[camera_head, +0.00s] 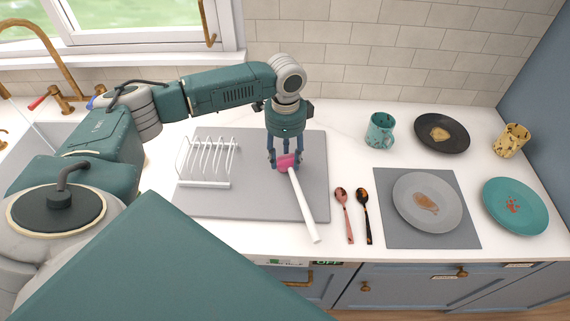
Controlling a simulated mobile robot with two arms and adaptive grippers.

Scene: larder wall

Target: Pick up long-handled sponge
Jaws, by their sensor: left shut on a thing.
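The long-handled sponge has a pink head and a white handle (303,207). It lies over the grey mat beside the white dish rack, with the handle pointing toward the counter's front edge. My left gripper (285,163) points down from above and is shut on the pink head, its fingers on either side. The fingers hide part of the head. I cannot tell whether the sponge is lifted off the mat. My right gripper is not in view.
A white rack (207,163) stands left on the grey mat (255,201). Right of the sponge lie two spoons (344,213), a plate (427,203) on a grey mat, a teal mug (380,131), a black plate (442,133), a teal plate (515,206) and a yellow mug (513,141).

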